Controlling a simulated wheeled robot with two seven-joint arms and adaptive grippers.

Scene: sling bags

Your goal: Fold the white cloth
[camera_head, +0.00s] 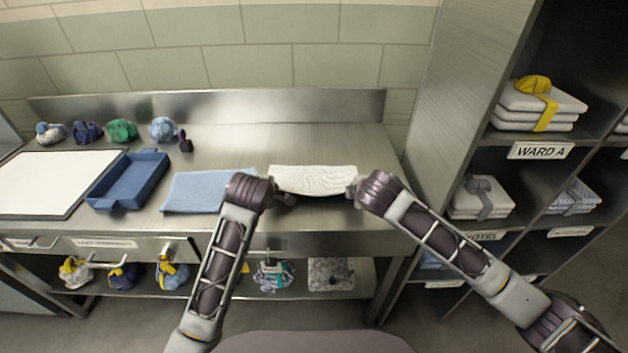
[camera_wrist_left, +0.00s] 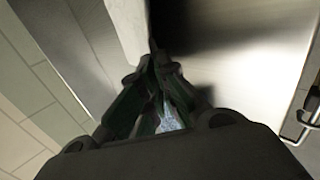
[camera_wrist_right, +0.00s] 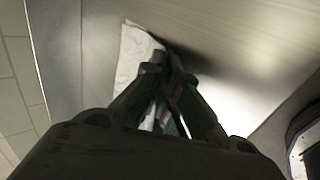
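The white cloth (camera_head: 313,178) is a narrow wrinkled strip across the steel table, between my two grippers. My left gripper (camera_head: 275,189) is at its left end and my right gripper (camera_head: 351,190) at its right end. In the left wrist view the fingers (camera_wrist_left: 153,58) come together on the edge of the white cloth (camera_wrist_left: 127,24). In the right wrist view the fingertips (camera_wrist_right: 160,58) pinch the cloth's edge (camera_wrist_right: 132,54). The cloth's front edge sags slightly between the grippers. I cannot tell how much of it touches the table.
A light blue cloth (camera_head: 205,191) lies left of my left gripper. Further left are a blue tray (camera_head: 128,181) and a white board (camera_head: 45,183). Several small bundles (camera_head: 121,130) line the back. A shelf unit (camera_head: 455,120) with folded stacks stands right.

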